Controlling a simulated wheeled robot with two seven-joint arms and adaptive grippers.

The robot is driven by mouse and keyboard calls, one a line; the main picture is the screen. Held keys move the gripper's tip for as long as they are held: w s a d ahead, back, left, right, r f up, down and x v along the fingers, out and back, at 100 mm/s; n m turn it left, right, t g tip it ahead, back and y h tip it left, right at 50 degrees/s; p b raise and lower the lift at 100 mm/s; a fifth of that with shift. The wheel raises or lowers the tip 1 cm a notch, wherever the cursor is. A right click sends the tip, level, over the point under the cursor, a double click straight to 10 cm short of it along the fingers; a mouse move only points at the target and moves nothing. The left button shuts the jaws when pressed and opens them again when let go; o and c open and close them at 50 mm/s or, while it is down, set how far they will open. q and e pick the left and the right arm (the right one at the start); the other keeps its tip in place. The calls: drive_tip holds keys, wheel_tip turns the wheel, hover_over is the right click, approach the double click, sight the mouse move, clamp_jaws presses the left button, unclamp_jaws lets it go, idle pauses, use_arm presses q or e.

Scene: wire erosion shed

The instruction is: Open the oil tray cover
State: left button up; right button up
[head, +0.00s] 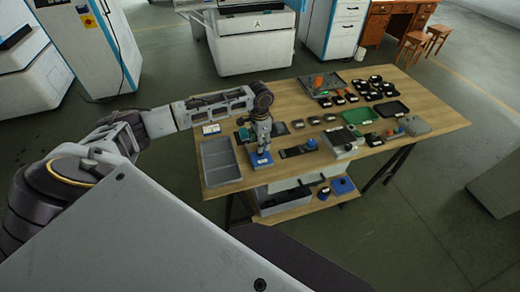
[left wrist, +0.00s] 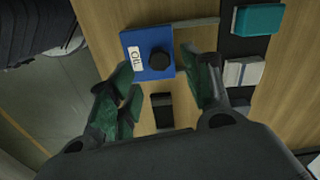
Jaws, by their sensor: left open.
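The oil tray cover (head: 261,160) is a blue square with a white label on the front left part of the wooden table. In the left wrist view the blue cover (left wrist: 149,68) shows its "OIL" label and a round black knob (left wrist: 159,62). My left gripper (head: 261,146) points down just above the cover. In the left wrist view its open fingers (left wrist: 160,72) lie on either side of the knob's line, with nothing held between them. Whether a finger touches the cover cannot be told. What is under the cover is hidden. My right gripper is not in view.
A lower shelf (head: 297,208) holds a bin and another blue piece.

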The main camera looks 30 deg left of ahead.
sight(261, 156)
use_arm(q)
wheel_tip(261, 156, down, 3)
drive_tip(key=shift+f, duration=0.95)
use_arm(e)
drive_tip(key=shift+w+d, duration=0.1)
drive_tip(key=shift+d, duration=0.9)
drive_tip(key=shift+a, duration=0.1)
